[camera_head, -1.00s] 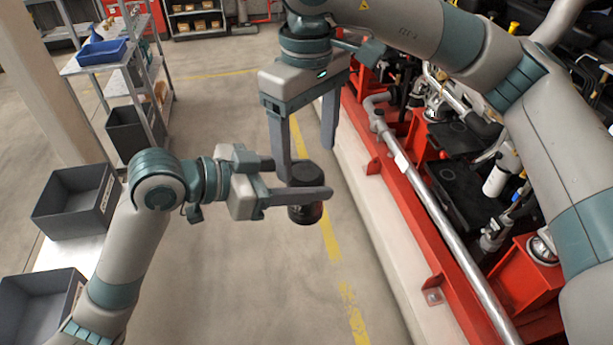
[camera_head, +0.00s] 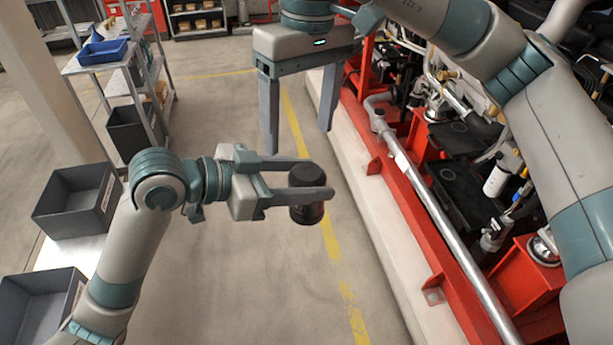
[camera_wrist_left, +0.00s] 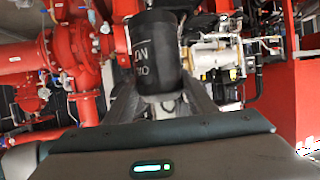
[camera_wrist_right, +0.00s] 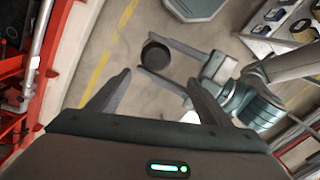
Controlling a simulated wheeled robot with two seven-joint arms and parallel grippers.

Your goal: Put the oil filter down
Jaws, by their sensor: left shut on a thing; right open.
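The oil filter is a black cylinder (camera_head: 307,207), held upright in the air between the fingers of my left gripper (camera_head: 312,180). In the left wrist view the filter (camera_wrist_left: 154,58) shows pale lettering and sits between the fingers. My right gripper (camera_head: 298,115) is open and empty, its fingers pointing down above and slightly behind the filter in the head view. In the right wrist view the filter (camera_wrist_right: 155,54) appears beyond the open fingertips (camera_wrist_right: 158,90), apart from them.
Two grey bins (camera_head: 78,202) (camera_head: 42,308) stand on a surface at the left. A shelf rack with a blue tray (camera_head: 102,51) is behind them. The red pump frame with a long silver pipe (camera_head: 440,215) runs along the right. Open floor lies between.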

